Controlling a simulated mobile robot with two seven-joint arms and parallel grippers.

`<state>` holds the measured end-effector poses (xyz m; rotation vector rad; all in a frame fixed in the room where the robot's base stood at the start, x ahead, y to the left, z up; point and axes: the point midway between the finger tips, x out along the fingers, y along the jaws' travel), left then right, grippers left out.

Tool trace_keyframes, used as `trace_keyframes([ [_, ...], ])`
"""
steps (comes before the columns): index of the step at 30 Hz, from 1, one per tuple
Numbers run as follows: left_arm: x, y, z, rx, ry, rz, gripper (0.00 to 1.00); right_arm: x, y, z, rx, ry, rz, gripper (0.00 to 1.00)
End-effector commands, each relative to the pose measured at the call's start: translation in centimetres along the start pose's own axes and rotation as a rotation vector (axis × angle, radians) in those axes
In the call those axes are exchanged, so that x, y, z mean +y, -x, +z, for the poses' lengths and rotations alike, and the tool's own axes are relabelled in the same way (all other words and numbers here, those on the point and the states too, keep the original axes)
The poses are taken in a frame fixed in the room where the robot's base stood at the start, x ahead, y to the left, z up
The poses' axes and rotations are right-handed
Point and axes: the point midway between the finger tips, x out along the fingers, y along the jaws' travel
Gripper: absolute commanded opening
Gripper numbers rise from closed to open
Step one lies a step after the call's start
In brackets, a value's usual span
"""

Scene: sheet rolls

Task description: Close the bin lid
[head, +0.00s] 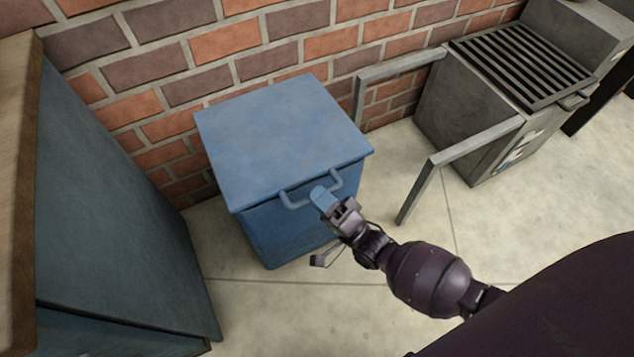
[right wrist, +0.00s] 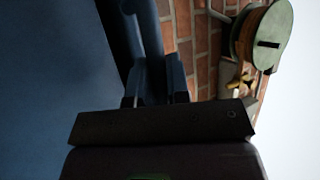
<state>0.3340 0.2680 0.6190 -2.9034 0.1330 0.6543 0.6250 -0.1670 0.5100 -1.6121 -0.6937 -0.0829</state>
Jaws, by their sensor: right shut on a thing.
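A blue bin (head: 285,235) stands against the brick wall in the head view. Its flat blue lid (head: 275,125) lies across the top and looks level. I cannot tell whether a small gap is left under it. A blue bar handle (head: 292,203) sticks out from the lid's front edge. My right gripper (head: 324,199) is at the handle's right part, shut on it. In the right wrist view, the fingers (right wrist: 155,90) are at the blue handle (right wrist: 146,35), partly in shadow. My left gripper is not in view.
A grey grill-topped unit (head: 475,120) with metal side rails (head: 440,165) stands to the right. A dark blue-green cabinet (head: 110,220) with a wooden top (head: 18,200) is close on the left. Pale floor (head: 290,310) is clear in front of the bin.

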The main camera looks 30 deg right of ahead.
Motion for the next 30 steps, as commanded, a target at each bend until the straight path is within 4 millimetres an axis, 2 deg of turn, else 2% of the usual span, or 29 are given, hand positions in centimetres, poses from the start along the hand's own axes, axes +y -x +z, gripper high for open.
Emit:
trace_keyframes([
  [4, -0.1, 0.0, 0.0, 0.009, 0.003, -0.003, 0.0, 1.2, 0.2, 0.1, 0.001, 0.017, -0.033, 0.0],
  [10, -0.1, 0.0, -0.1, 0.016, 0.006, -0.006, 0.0, 1.9, 0.5, 0.2, 0.001, 0.026, -0.06, 0.0],
  [26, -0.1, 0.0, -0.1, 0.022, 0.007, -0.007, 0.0, 2.4, 0.8, 0.3, 0.002, 0.027, -0.06, 0.0],
  [27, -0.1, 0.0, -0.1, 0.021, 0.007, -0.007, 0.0, 2.5, 0.8, 0.3, 0.002, 0.027, -0.06, 0.23],
  [30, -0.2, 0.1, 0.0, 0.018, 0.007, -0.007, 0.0, 2.4, 0.8, 0.4, 0.001, 0.027, -0.061, 0.38],
])
